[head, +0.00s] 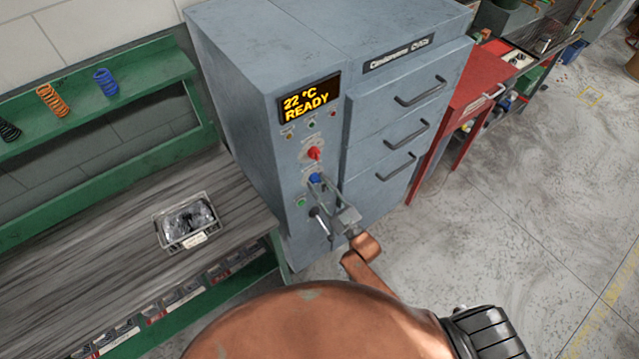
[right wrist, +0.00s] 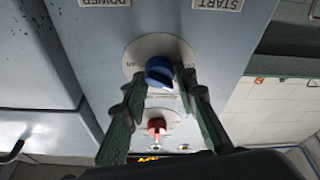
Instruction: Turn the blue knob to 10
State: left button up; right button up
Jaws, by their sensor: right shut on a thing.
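The blue knob (head: 315,178) sits on the front panel of the grey-blue cabinet, below the red knob (head: 313,153). In the right wrist view the blue knob (right wrist: 159,71) stands on a round pale dial plate (right wrist: 140,52); the dial's numbers are too small to read surely. My right gripper (head: 322,184) reaches the panel from the lower right. Its two fingers (right wrist: 163,82) lie on both sides of the blue knob, shut on it. The knob's pointer setting cannot be made out. My left gripper is not in view.
The red knob (right wrist: 157,126) is close beside the fingers in the right wrist view. A lit display (head: 309,97) reads "22 °C READY". A green button (head: 300,203) and a dark lever (head: 320,222) are below.

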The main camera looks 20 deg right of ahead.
jog(key=shift+a+m+h+p, duration=0.1)
jog(key=shift+m+h+p, duration=0.2)
jog(key=shift+m, duration=0.9)
jog(key=shift+f, duration=0.1)
jog(key=o, duration=1.1)
jog(key=v, duration=1.2)
jog(key=shift+s+a, duration=0.1)
